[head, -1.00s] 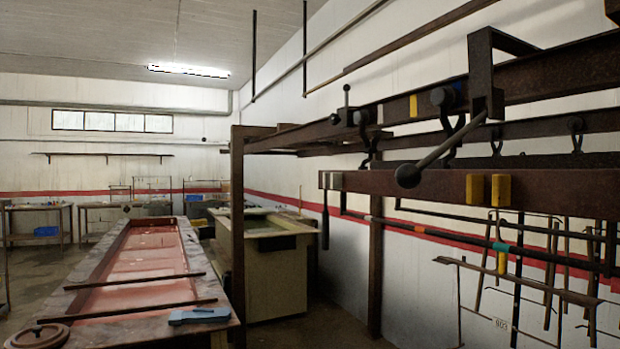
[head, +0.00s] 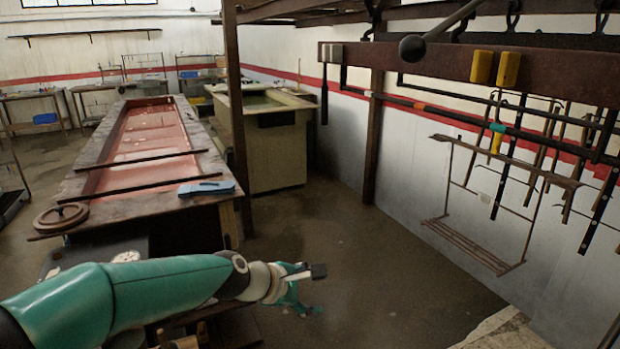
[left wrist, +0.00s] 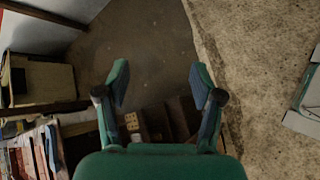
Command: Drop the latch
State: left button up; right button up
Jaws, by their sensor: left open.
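A lever with a dark ball knob (head: 412,47) shows at the top of the head view, in front of a rusty rack rail (head: 420,62). It slants down to the left to its knob. Its upper end and mount are cut off by the picture's top edge, and I cannot tell which part is the latch. My left gripper (head: 313,290) is well below and left of the rail, over open floor. In the left wrist view the left gripper (left wrist: 160,75) has its fingers apart with nothing between them. My right gripper is not in view.
Two yellow blocks (head: 495,68) sit on the rail. Below it hang a banded bar (head: 450,115) and a thin frame (head: 480,245). A long red-lined trough (head: 150,135) with a blue object (head: 207,188) stands left. The floor (head: 370,270) between is clear.

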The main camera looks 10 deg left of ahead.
pick_arm(q)
notch_tip(320, 180, up, 23)
jog(key=s+d+n+t+h+p, duration=0.1)
jog(key=s+d+n+t+h, duration=0.1)
jog(key=n+h, duration=0.2)
jog(key=n+h+p, duration=0.1)
jog(key=n+h, duration=0.2)
jog(key=h, duration=0.1)
send_near(402, 48)
jog(key=shift+t, duration=0.4)
jog(key=x, duration=0.4)
jog(key=p+x, duration=0.1)
jog(key=x, duration=0.1)
jog(key=shift+s+f, duration=0.1)
jog(key=shift+f, duration=0.25)
jog(key=p+x, duration=0.3)
jog(key=x, duration=0.1)
jog(key=shift+d+r, duration=0.15)
jog(key=shift+d, duration=0.1)
jog(key=shift+x, duration=0.75)
jog(key=c, duration=1)
jog(key=shift+a, duration=0.1)
